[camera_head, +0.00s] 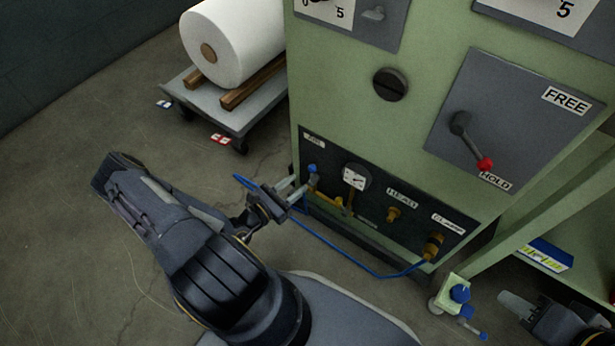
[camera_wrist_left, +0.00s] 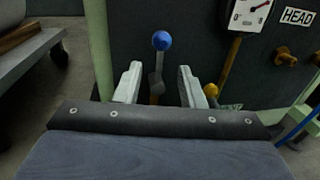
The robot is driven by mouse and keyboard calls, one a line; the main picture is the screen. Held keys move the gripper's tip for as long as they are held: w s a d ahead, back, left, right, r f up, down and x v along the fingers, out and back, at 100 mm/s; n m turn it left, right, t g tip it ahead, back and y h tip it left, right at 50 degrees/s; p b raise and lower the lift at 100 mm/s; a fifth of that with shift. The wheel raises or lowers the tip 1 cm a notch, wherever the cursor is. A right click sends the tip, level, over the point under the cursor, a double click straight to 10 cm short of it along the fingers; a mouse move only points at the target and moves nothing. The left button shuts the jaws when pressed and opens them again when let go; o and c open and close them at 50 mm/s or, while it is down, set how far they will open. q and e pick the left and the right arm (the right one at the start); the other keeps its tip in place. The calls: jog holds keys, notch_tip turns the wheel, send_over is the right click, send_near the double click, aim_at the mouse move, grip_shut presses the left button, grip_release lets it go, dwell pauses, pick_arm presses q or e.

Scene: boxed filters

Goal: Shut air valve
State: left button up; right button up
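The air valve lever has a blue knob (camera_head: 313,168) and stands at the left end of the dark lower panel, under a small label. In the left wrist view the blue knob (camera_wrist_left: 161,41) tops a grey stem that points upward. My left gripper (camera_head: 288,191) is close to the lever. In the left wrist view its two pale fingers (camera_wrist_left: 160,82) are apart, one on each side of the stem, with visible gaps. The knob is above the fingertips. My right gripper (camera_head: 520,306) is at the lower right, away from the valve; one pale finger shows clearly.
A pressure gauge (camera_head: 355,177) and brass fittings labelled HEAD (camera_head: 393,213) and CLAMP (camera_head: 433,246) are right of the valve. A blue hose (camera_head: 340,256) loops below. A cart (camera_head: 252,113) carries a white roll (camera_head: 236,38) behind. A red-tipped lever (camera_head: 471,142) sits above, near HOLD.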

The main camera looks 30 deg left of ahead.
pick_arm(q)
jog(key=b+x, duration=0.1)
jog(key=x, duration=0.4)
grip_shut()
jog(key=shift+r, duration=0.1)
